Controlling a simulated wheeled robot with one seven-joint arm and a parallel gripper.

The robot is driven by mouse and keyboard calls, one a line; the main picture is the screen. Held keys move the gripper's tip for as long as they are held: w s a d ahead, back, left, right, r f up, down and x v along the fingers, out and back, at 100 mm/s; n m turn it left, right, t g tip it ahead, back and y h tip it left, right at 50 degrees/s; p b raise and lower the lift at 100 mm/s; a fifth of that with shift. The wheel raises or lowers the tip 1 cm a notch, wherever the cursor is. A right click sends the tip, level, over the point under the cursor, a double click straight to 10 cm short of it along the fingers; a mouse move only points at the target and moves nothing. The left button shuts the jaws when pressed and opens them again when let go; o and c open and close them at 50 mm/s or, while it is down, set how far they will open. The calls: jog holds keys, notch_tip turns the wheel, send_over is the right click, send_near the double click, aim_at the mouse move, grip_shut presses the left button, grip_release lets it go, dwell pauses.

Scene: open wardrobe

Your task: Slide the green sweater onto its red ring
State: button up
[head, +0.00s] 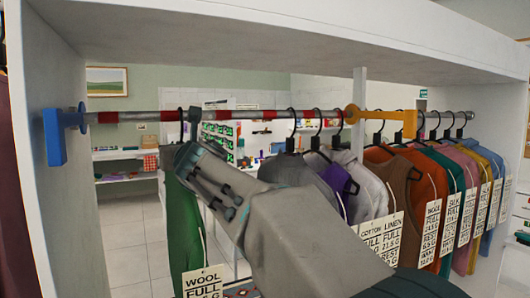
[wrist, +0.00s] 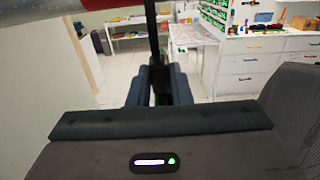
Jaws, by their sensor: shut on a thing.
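The green sweater (head: 183,232) hangs from the rail at the left, with a white WOOL tag (head: 203,282) in front. Its dark hanger hook (head: 181,122) is over the rail. My gripper (head: 190,128) comes in from the lower right, just below the rail, and covers part of the sweater's top. In the wrist view my gripper (wrist: 155,88) is shut on the black stem of the hanger hook (wrist: 152,30). The rail carries red bands, one red ring (head: 107,117) left of the hook. Exactly which band the hook touches is hard to tell.
A blue bracket (head: 55,138) is at the rail's left end. A yellow bracket (head: 354,116) sits right of centre. Several other garments, including a grey one (head: 368,185) and an orange one (head: 430,172), hang to the right. The rail left of the sweater is clear.

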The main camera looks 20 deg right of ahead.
jog(key=shift+a+f+b, duration=0.15)
jog(key=shift+a+b, duration=0.45)
jog(key=shift+a, duration=0.5)
jog(key=o, duration=0.9)
jog(key=shift+a, duration=0.15)
jog(key=shift+s, duration=0.1)
jog(key=s, duration=0.4)
jog(key=s+p, duration=0.1)
jog(key=s, duration=0.4)
jog(key=s+p, duration=0.1)
jog(key=s, duration=0.3)
jog(key=shift+s+d, duration=0.3)
jog(key=shift+s, duration=0.05)
